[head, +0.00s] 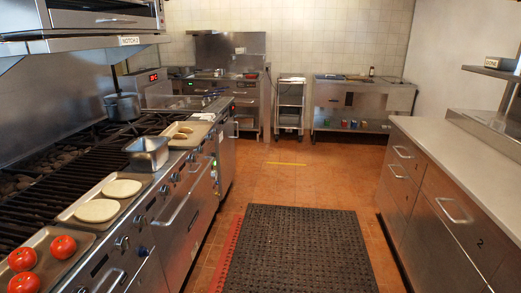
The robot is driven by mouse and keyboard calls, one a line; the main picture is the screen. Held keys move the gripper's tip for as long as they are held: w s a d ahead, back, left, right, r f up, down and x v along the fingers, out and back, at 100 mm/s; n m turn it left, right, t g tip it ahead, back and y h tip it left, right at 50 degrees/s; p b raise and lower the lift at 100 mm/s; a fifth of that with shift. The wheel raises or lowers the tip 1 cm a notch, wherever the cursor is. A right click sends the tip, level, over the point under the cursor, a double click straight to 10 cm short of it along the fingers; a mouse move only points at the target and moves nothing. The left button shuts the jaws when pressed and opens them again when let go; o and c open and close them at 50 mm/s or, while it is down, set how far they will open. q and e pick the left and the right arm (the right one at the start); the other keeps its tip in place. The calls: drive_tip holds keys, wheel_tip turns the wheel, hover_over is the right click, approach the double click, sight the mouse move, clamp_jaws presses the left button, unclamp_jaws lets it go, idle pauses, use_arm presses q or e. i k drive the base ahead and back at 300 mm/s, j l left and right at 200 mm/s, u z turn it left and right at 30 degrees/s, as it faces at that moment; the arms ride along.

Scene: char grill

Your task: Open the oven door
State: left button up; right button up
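A long steel range runs along the left side in the head view. Its front holds an oven door (190,232) with a slanting bar handle (172,211). The door looks closed. A second handle (110,281) shows on the nearer front panel at the bottom edge. A row of knobs (122,243) sits above the doors. Neither of my grippers is in view.
A black floor mat (297,250) lies in the aisle. Drawer counters (440,190) line the right; the aisle is clear.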

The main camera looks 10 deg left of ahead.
sight(176, 232)
drive_tip(key=i+u, duration=0.15)
drive_tip(key=i, duration=0.3)
drive_tip(key=i+l+u, duration=0.2)
drive_tip(key=i, duration=0.3)
drive_tip(key=i+l+u, duration=0.15)
drive_tip(key=i, duration=0.3)
drive_tip(key=i+l+u, duration=0.15)
drive_tip(key=i, duration=0.3)
